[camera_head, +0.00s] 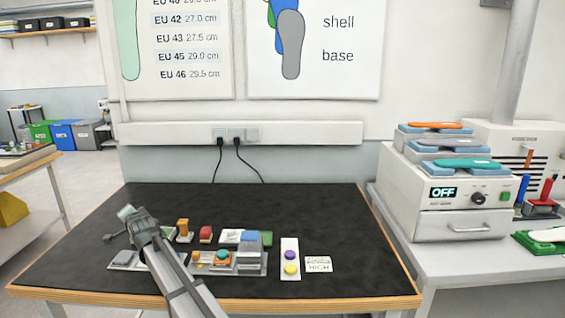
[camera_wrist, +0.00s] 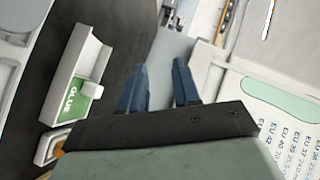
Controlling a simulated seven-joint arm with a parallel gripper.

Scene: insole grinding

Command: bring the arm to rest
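My gripper (camera_wrist: 157,88) shows in the wrist view with its two blue fingers apart and nothing between them. In the head view my arm rises from the bottom edge over the left part of the black-topped table (camera_head: 330,210). The fingertips are too small to make out there.
A green GLUE holder (camera_wrist: 78,100) shows in the wrist view. The table's right side is clear.

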